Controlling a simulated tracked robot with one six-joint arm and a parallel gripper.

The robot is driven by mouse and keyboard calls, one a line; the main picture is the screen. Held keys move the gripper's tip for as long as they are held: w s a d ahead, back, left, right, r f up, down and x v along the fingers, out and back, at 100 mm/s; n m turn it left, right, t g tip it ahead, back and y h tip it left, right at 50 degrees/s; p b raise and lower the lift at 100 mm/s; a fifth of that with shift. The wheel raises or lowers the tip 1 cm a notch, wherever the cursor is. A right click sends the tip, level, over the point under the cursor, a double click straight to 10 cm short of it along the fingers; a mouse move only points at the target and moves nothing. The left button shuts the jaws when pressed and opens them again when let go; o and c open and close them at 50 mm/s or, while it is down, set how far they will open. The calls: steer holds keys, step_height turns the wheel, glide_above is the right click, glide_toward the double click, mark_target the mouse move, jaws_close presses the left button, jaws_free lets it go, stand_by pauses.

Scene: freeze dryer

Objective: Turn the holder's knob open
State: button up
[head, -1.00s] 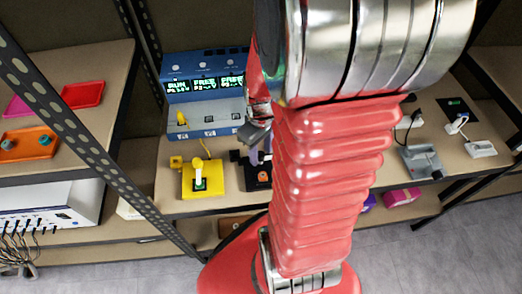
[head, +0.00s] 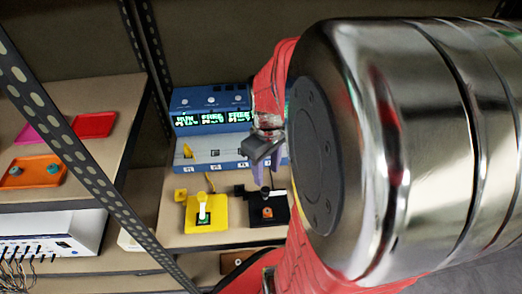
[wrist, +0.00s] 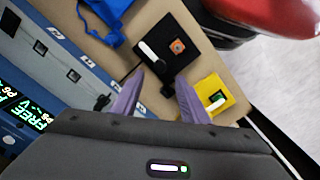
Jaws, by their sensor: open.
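My gripper (head: 262,172) is open, with its purple fingers pointing down by the black base in the head view. In the wrist view, my gripper (wrist: 158,88) has nothing between its fingertips. The black base (head: 283,207) carries an orange square part and a pale lever-like part; it also shows in the wrist view (wrist: 150,75), just beyond the fingertips. A yellow base (head: 221,214) with a white upright post stands left of it, and in the wrist view it is at the right (wrist: 232,91). I cannot tell which base is the holder. My arm hides the area to the right.
The blue freeze dryer (head: 183,105) with lit green displays stands behind the bases. A perforated shelf post (head: 75,150) crosses the left side. Red (head: 94,125) and orange (head: 18,172) trays lie on the left shelf. A blue object (wrist: 95,22) lies near the black base.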

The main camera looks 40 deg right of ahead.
step_height(320, 180, up, 5)
steer(key=shift+r, duration=0.15)
stand_by(0.7)
steer(key=a+r+t, duration=0.2)
steer(key=a+r, duration=0.2)
steer(key=a, duration=0.4)
steer(key=a+r+m+t, duration=0.1)
steer(key=a+r+t, duration=0.2)
steer(key=a, duration=0.6)
steer(key=shift+s+r+t, duration=0.3)
steer(key=shift+r, duration=0.45)
